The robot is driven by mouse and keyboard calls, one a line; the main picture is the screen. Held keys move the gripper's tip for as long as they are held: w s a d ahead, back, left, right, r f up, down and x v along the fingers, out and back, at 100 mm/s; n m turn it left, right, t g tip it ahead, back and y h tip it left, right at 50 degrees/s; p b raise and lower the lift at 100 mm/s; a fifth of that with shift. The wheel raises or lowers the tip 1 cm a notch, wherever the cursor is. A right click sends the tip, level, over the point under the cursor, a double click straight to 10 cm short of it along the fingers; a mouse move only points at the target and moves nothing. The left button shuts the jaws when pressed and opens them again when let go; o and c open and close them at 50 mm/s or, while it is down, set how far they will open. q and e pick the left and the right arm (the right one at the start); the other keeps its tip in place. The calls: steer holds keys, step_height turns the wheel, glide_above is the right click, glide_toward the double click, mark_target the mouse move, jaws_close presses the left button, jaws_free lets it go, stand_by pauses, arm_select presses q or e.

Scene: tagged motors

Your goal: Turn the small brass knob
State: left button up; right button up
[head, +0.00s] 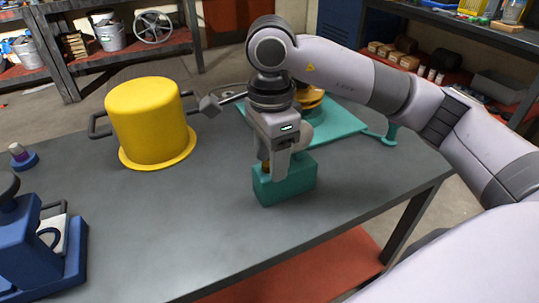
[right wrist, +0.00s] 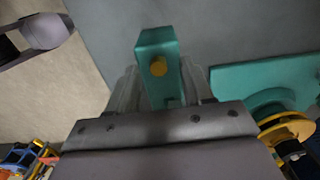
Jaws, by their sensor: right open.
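The small brass knob (right wrist: 158,66) sits on the top of a teal block (right wrist: 155,42) in the right wrist view. In the head view, the teal block (head: 285,186) stands on the grey bench and only a sliver of the knob (head: 266,167) shows beside my fingers. My right gripper (head: 278,168) points down over the block, its jaws open. In the right wrist view, the fingers of my right gripper (right wrist: 160,90) are on either side of the block, with the knob between them. I cannot tell whether they touch it. My left gripper is not in view.
A yellow pot (head: 147,120) stands left of the block on the grey bench (head: 200,220). A teal base (head: 345,124) with an orange-yellow round part lies behind my right gripper. A blue device (head: 35,250) is at the lower left. The bench between them is clear.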

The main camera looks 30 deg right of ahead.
steer(key=m, duration=0.6)
steer(key=shift+a+f, duration=0.3)
steer(key=shift+f, duration=0.05)
